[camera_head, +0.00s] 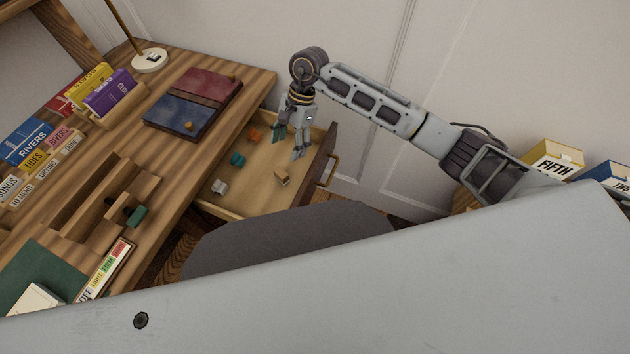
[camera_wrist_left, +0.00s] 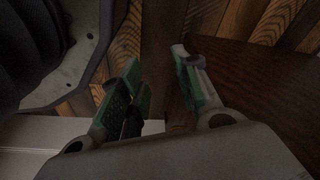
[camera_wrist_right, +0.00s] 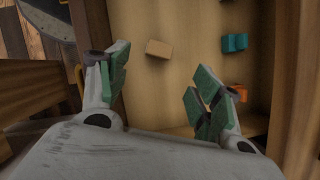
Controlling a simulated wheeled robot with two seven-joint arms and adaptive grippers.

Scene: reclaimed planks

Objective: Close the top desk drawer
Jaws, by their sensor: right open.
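The top desk drawer (camera_head: 255,187) stands pulled out from the desk, with several small blocks lying in it. Its front panel (camera_head: 318,165) carries a brass handle (camera_head: 328,171) on the outer side. My right gripper (camera_head: 289,143) is open and points down over the drawer, near its far end, with nothing between its fingers. In the right wrist view my right gripper (camera_wrist_right: 160,85) has its fingers spread above the drawer floor (camera_wrist_right: 190,20), and a tan block (camera_wrist_right: 159,48) lies beyond them. My left gripper (camera_wrist_left: 160,90) is open and empty above the plank floor, away from the drawer.
The wooden desk (camera_head: 180,70) holds a red folder (camera_head: 209,84), a blue folder (camera_head: 178,115), a lamp base (camera_head: 150,60) and several books. A grey rounded seat (camera_head: 290,238) is close to the drawer's near side. Boxes marked FIFTH (camera_head: 553,160) stand at the right.

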